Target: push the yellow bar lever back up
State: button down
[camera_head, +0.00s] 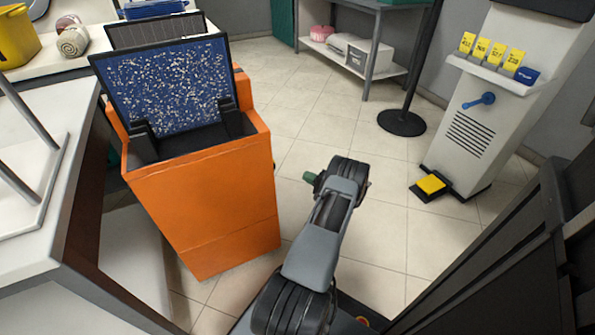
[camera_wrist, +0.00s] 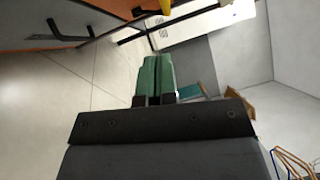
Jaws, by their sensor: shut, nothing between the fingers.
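My gripper (camera_wrist: 155,62) shows in the wrist view with its two green fingers side by side, shut and empty. In the head view a green fingertip part (camera_head: 310,178) pokes out left of my arm, to the right of the orange cabinet and apart from it. A small yellow bar-like piece (camera_wrist: 147,12) shows at the top edge of the wrist view, beyond the fingertips and not touched by them. I cannot tell for sure that it is the lever. No yellow bar lever is clear in the head view.
The orange cabinet (camera_head: 205,215) with a blue speckled panel stands left of my arm. A white machine (camera_head: 470,130) with a blue handle (camera_head: 480,102) and yellow pedal (camera_head: 431,184) stands at right. A black post base (camera_head: 401,122) stands behind. Tiled floor between is clear.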

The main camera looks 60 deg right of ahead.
jog(key=shift+s+d+f, duration=0.1)
jog(key=shift+s+f, duration=0.1)
jog(key=shift+s, duration=0.9)
